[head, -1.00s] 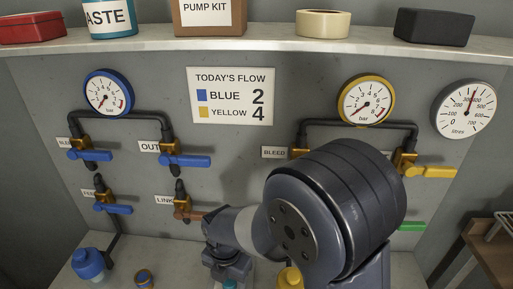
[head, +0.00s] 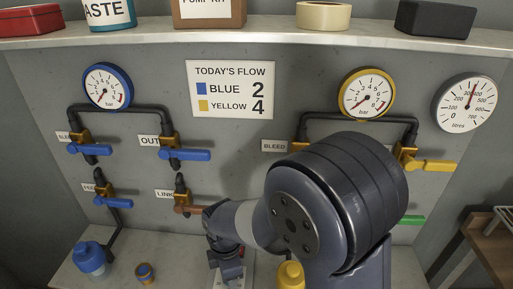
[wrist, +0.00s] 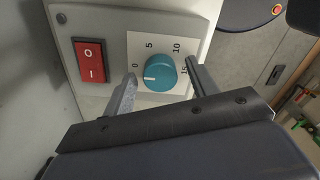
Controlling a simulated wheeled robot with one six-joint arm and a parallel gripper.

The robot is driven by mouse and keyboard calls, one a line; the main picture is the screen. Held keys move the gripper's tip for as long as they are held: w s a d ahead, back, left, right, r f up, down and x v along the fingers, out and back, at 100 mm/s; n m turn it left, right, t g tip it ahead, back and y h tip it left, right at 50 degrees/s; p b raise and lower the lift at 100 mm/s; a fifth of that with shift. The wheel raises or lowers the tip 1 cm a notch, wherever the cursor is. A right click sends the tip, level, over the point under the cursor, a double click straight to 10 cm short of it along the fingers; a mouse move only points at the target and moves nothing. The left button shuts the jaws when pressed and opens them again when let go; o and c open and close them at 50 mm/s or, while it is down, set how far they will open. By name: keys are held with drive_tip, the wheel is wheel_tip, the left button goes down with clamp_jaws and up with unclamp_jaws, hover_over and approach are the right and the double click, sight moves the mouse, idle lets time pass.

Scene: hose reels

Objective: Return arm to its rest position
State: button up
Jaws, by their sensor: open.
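My gripper (wrist: 160,68) is open and empty in the wrist view. Its two fingers stand on either side of a teal round knob (wrist: 160,74), with visible room around it; I cannot tell how far above it they are. The knob sits on a white dial plate marked 0, 5, 10 and 15, and its white pointer is on the 0 side. In the head view my arm (head: 335,210) is bent in front of the panel, with its wrist (head: 227,262) low over the counter. The fingers cannot be made out there.
A red rocker switch (wrist: 89,61) is beside the knob. Behind my arm is a grey panel with a blue gauge (head: 107,87), a yellow gauge (head: 367,93), pipes and several valve levers. A blue bottle (head: 89,258) and a yellow bottle (head: 290,275) stand on the counter. A shelf (head: 260,30) runs above.

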drive_tip(key=m, duration=1.3)
drive_tip(key=shift+s+m, duration=0.1)
drive_tip(key=shift+m, duration=0.2)
idle(0.5)
